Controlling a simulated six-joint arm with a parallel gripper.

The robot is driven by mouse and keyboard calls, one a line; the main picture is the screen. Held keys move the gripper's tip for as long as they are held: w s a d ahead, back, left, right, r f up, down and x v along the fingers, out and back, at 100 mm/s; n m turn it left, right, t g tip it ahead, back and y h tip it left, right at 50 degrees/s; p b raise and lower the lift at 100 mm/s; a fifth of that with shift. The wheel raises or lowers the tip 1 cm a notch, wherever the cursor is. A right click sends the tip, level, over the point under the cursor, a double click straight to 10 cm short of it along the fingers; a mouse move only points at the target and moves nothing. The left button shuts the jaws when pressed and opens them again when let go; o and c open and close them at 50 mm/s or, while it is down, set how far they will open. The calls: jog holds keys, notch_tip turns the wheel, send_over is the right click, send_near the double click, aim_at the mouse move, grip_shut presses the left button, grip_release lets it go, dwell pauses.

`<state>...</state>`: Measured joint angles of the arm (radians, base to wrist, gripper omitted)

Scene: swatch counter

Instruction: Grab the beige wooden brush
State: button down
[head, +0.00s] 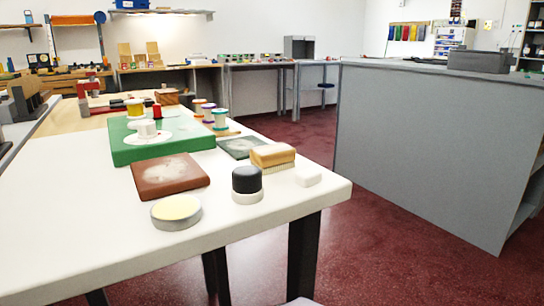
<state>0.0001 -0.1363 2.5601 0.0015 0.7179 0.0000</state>
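The beige wooden brush (272,154) lies near the right edge of the white table (95,245) in the head view. Its tan wooden back faces up and its pale bristles point down to the tabletop. A black-topped jar with a white base (247,180) stands just in front of it, to the left. My gripper is not in view.
A dark slate (240,147) lies left of the brush. A brown leather piece (170,176), a round tin with cream contents (176,211) and a green mat (165,148) lie further left. Thread spools (220,119) stand behind. The table's front is clear.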

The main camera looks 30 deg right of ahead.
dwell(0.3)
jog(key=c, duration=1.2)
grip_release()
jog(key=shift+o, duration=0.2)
